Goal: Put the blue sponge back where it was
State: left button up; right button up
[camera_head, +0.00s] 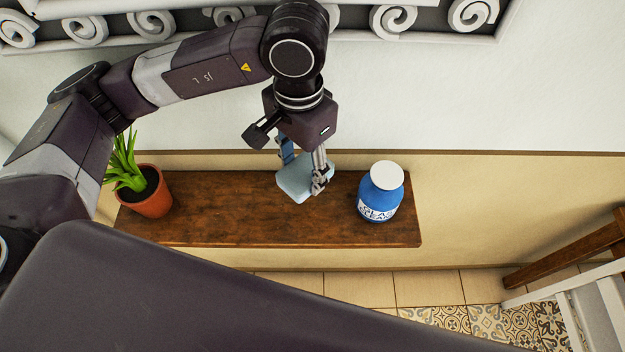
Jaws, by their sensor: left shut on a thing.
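The blue sponge (296,180) is a pale blue block above the right half of the brown wooden shelf (225,215). My left gripper (305,176) points down and is shut on the sponge, with a finger visible at its right side. I cannot tell whether the sponge touches the shelf or hangs just above it. The gripper hides part of the sponge's top and back. My right gripper is not in view.
A blue bottle with a white cap (380,192) stands to the right of the sponge. A potted green plant (148,190) stands at the shelf's left end. The shelf between plant and sponge is bare. A wooden railing (570,255) is at the far right.

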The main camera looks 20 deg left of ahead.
pick_arm(q)
notch_tip(320, 180, down, 2)
jog(key=shift+s+f+p, duration=0.1)
jog(key=shift+f+p, duration=0.15)
jog(key=shift+p, duration=0.35)
jog(key=p, duration=0.1)
send_over(303, 206)
jog(key=f, duration=0.4)
jog(key=shift+s+f, duration=0.1)
jog(key=shift+s, duration=0.15)
jog(key=f, duration=0.1)
jog(key=f+p, duration=0.1)
jog(key=f, duration=0.1)
jog(key=shift+w+d, duration=0.1)
jog(key=shift+w, duration=0.1)
jog(key=shift+f, duration=0.15)
jog(key=o, duration=1)
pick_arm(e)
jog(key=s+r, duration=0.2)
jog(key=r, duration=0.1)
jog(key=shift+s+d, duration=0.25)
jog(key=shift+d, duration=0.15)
